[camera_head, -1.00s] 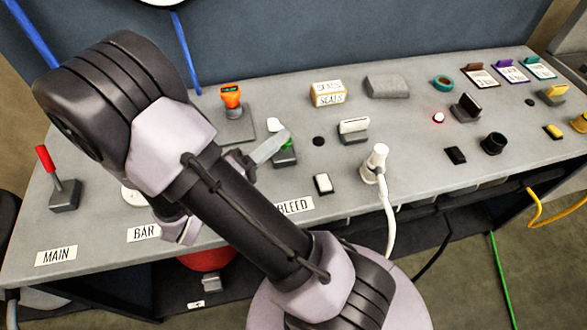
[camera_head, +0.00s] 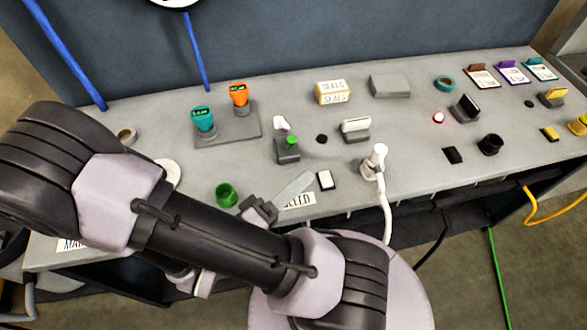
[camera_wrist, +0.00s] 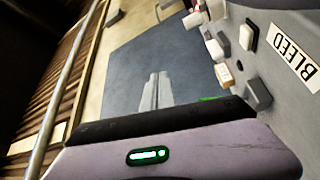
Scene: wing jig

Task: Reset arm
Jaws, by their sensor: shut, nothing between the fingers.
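My gripper (camera_head: 295,188) shows in the head view over the front part of the grey bench, next to the partly covered BLEED label (camera_head: 300,199). Its grey fingers are together with nothing between them, and they touch no object that I can make out. The shut fingers also show in the wrist view (camera_wrist: 155,92), against a blue-grey panel. My bent arm crosses the left front of the bench and hides part of it, including much of the MAIN label (camera_head: 70,245).
A green cup (camera_head: 227,195) stands left of the gripper. A green-button box (camera_head: 287,150), a white switch (camera_head: 325,180) and a white plug with a cable (camera_head: 374,163) stand behind and right. Teal (camera_head: 204,121) and orange (camera_head: 238,97) handled pieces stand on a grey block.

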